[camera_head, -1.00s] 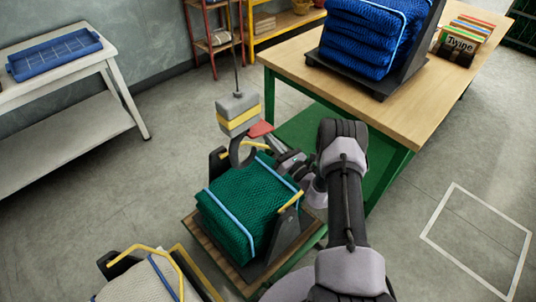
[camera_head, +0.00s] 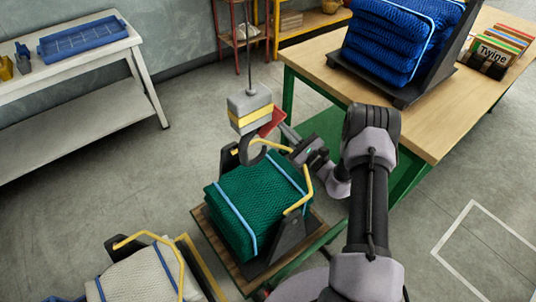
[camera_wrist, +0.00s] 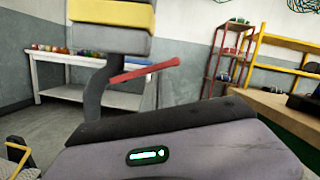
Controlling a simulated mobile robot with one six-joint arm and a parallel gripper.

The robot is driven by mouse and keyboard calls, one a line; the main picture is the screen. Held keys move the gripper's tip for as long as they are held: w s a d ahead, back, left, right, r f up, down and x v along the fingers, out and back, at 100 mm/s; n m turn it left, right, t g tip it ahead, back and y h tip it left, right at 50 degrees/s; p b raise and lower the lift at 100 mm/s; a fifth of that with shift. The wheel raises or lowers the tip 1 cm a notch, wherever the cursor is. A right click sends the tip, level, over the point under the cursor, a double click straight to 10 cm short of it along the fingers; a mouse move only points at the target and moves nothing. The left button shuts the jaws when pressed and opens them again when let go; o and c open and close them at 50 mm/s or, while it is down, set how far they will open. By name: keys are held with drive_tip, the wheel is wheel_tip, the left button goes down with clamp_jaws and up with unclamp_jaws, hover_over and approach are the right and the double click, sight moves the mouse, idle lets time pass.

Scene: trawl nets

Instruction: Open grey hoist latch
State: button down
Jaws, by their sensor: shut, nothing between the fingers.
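The grey hoist block (camera_head: 250,105) with a yellow band hangs on a cable, with a dark hook (camera_head: 246,152) below it. Its red latch lever (camera_head: 271,122) sticks out to the right and slants upward. The lever also shows in the wrist view (camera_wrist: 147,69), standing out from the hook (camera_wrist: 96,92). My gripper (camera_head: 287,134) is shut and empty, just right of the lever in the head view. I cannot tell whether it touches the lever.
A green net bundle (camera_head: 250,198) with yellow handles sits on a wooden-edged pallet below the hook. A pale bundle (camera_head: 140,277) is at lower left. A table (camera_head: 430,125) with blue nets stands at right, a bench (camera_head: 90,63) at left.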

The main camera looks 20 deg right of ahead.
drive_tip(key=shift+r, duration=0.15)
idle(0.4)
drive_tip(key=s+d+f+b, duration=0.1)
drive_tip(key=s+d+f, duration=0.5)
drive_tip(key=s, duration=0.2)
idle(0.3)
drive_tip(key=shift+s, duration=0.1)
